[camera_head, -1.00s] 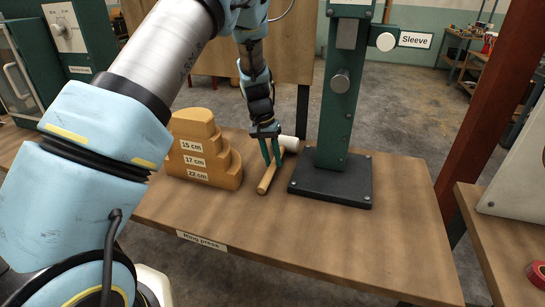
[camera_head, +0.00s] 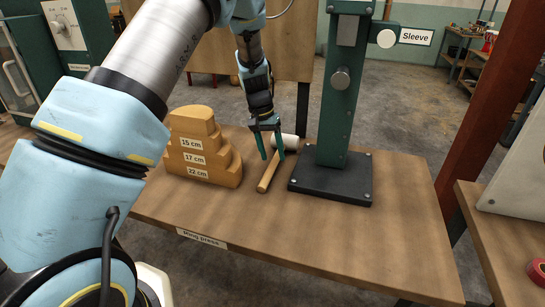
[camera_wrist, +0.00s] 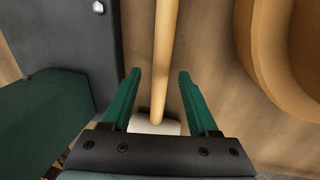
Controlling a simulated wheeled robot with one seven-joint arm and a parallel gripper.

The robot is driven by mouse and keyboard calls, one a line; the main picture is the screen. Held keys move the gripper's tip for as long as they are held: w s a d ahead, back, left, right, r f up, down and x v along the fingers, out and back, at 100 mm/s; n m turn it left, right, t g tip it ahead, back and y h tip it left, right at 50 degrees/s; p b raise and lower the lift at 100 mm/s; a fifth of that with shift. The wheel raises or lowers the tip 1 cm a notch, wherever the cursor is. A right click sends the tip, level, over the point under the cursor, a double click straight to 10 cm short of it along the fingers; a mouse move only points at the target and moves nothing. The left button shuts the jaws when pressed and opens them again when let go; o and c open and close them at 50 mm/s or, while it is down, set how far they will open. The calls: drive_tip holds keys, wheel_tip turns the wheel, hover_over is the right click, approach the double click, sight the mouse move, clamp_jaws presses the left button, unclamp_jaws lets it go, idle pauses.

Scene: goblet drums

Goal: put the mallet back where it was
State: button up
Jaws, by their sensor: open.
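The mallet lies on the table between the stepped wooden block and the press base. Its wooden handle (camera_head: 268,173) points toward the front of the table, and its white head (camera_head: 288,142) is at the far end. In the wrist view the mallet handle (camera_wrist: 166,55) runs between the fingers and the white head (camera_wrist: 155,126) is partly hidden behind the gripper. My gripper (camera_head: 272,156) is open above the mallet, with its green fingers apart on either side of the handle. The gripper also shows in the wrist view (camera_wrist: 160,72), clear of the handle.
The stepped wooden block (camera_head: 203,150), labelled 15, 17 and 22 cm, stands left of the mallet. The green press (camera_head: 340,100) on its dark base (camera_head: 330,185) stands close on the right. The table's front (camera_head: 300,235) is bare. Another table (camera_head: 490,240) is at right.

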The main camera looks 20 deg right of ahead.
drive_tip(key=b+v, duration=0.1)
drive_tip(key=v, duration=0.9)
drive_tip(key=shift+r+b, duration=0.3)
drive_tip(key=shift+b, duration=0.1)
